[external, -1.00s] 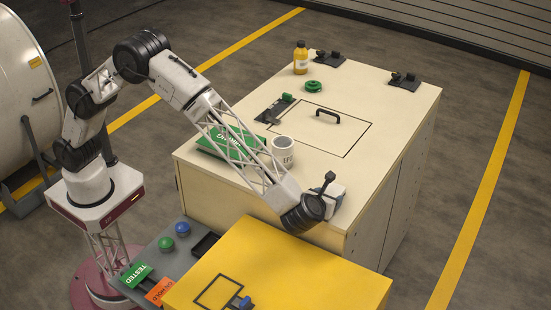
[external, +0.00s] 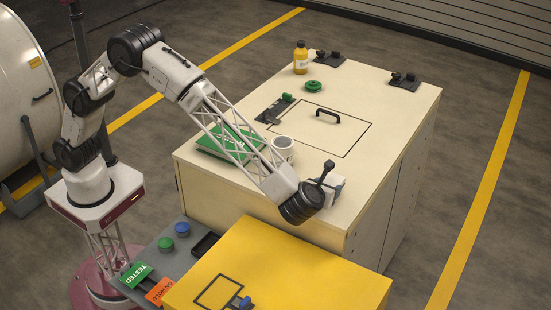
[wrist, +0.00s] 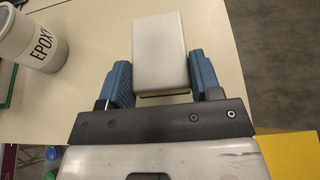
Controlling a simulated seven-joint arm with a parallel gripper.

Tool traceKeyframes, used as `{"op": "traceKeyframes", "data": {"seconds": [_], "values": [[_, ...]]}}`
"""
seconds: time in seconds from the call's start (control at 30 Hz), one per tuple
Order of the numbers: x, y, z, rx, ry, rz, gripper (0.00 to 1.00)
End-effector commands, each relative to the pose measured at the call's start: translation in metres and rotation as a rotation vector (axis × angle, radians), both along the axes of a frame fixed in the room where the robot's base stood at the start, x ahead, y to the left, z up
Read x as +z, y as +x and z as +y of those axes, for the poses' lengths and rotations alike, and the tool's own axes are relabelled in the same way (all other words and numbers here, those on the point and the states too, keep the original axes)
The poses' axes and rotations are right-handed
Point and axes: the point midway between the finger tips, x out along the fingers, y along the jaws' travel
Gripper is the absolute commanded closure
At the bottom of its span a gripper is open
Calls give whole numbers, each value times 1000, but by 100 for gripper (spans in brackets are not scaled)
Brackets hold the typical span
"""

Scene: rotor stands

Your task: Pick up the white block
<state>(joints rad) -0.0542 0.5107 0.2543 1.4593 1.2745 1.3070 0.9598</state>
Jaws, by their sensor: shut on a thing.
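The white block (wrist: 160,50) is between the two blue fingers of my gripper (wrist: 156,80) in the wrist view. The fingers press on its left and right sides, so my gripper is shut on it. In the external view the block (external: 337,184) is partly hidden by my wrist and fingers, near the front right edge of the cream cabinet top. I cannot tell clearly how large a gap there is between the block and the top.
A white EPOXY cup (external: 283,149) stands left of my gripper, beside a green box (external: 226,143). The cream cabinet (external: 385,120) has a black handle (external: 328,113), a green knob and a yellow bottle (external: 300,58) farther back. A lower yellow surface (external: 300,275) lies in front.

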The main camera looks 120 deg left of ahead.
Motion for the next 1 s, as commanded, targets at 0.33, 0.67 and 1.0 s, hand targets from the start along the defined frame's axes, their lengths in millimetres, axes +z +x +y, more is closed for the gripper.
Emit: {"op": "traceKeyframes", "data": {"seconds": [0.33,0.67,1.0], "values": [[2,-49,-11,0,0,4,67],[7,-100,-22,-1,0,5,67],[10,-139,-31,-1,0,5,67]]}}
